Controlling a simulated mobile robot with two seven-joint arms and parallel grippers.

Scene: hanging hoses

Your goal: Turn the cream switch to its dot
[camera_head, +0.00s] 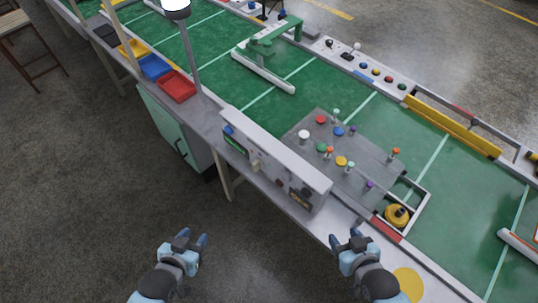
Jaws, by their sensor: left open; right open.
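A grey control panel (290,163) stands along the near edge of the green-topped bench. A small cream switch (256,163) sits on its front face, between a green-lit display (236,145) and a red button (279,182). Its dot and the way it points are too small to make out. My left gripper (190,242) is open and empty, below and left of the panel in the picture. My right gripper (347,238) is open and empty, below and right of the panel, near the bench's front edge. Neither gripper touches the switch.
Behind the panel a grey plate (375,165) carries several coloured knobs and pegs. A lamp post (190,55) and red (177,86) and blue (154,67) trays stand to the left. A yellow round piece (397,216) sits at the right. The floor in front is clear.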

